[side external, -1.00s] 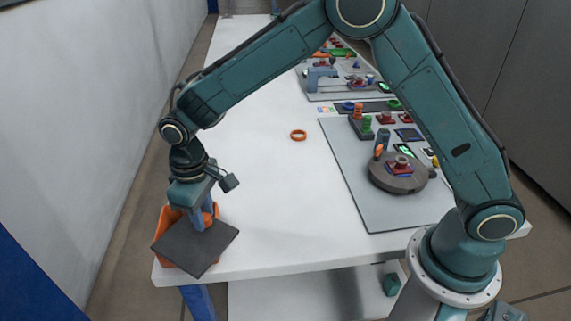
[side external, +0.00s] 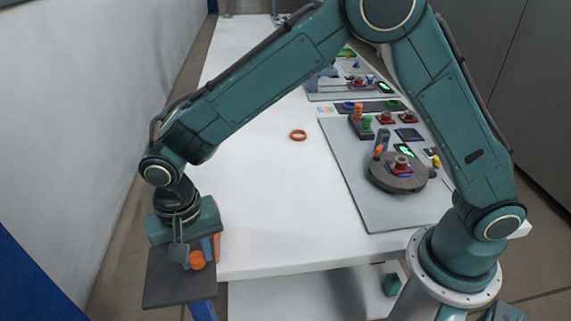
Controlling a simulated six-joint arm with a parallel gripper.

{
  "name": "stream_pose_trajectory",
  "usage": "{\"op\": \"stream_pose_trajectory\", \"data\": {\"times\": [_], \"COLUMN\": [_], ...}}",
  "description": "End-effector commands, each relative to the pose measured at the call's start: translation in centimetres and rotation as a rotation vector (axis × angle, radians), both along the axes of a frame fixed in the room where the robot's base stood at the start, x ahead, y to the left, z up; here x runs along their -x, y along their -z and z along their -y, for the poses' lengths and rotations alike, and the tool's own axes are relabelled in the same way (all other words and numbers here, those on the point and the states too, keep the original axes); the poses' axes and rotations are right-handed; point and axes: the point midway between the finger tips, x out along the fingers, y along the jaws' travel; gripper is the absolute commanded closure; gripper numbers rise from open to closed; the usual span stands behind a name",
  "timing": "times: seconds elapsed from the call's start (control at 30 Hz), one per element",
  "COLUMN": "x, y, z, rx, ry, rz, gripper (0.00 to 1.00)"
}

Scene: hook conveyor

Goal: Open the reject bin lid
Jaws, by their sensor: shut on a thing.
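The reject bin lid (side external: 178,288) is a dark grey square plate with an orange knob (side external: 197,260). It is at the lower left, beyond the table's left front corner. My gripper (side external: 196,254) is above the lid, with its blue fingers shut on the orange knob. I cannot tell how large the gap is between lid and bin.
The white table (side external: 255,200) is mostly clear on its left, with an orange ring (side external: 298,135) lying there. A grey panel (side external: 375,205) with a round turntable (side external: 398,180) and several small parts is to the right. A wall runs along the left.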

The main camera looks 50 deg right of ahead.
Motion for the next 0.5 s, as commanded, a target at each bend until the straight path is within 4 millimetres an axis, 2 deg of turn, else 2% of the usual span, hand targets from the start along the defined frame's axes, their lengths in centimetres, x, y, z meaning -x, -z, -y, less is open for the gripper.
{"op": "stream_pose_trajectory", "data": {"times": [0.2, 0.5], "x": [0.3, 0.3], "y": [-0.1, -0.1], "z": [-1.1, -1.5], "rx": [0.000, 0.000], "ry": [0.093, 0.132], "rz": [0.000, 0.000], "gripper": [1.00, 1.00]}}
